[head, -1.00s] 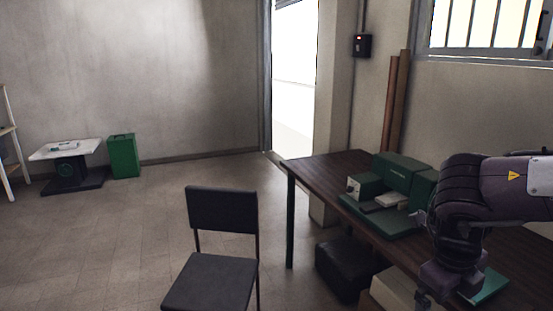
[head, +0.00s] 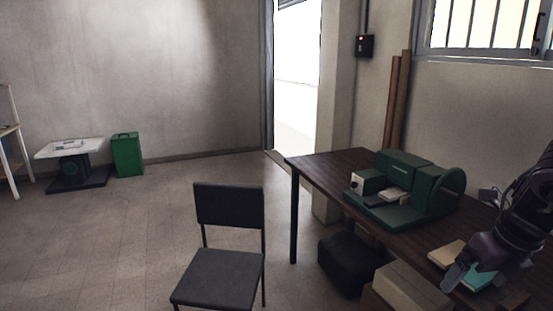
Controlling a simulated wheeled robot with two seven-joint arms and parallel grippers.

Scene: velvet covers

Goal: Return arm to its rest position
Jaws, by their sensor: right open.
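My right arm comes in from the right edge in the head view. Its gripper (head: 462,268) points down and left over the near right part of the dark wooden table (head: 330,165). The gripper is open, with nothing seen in it. Below and beside it lie a cream book or pad (head: 447,254) and a teal one (head: 478,281), partly hidden by the gripper. A green machine (head: 408,185) stands farther back on the table, clear of the arm. My left gripper is not in view.
A dark chair (head: 228,240) stands left of the table. A black padded block (head: 346,262) and a pale box (head: 408,290) are under the table. A green case (head: 127,155) and a white-topped stand (head: 70,148) are by the far wall.

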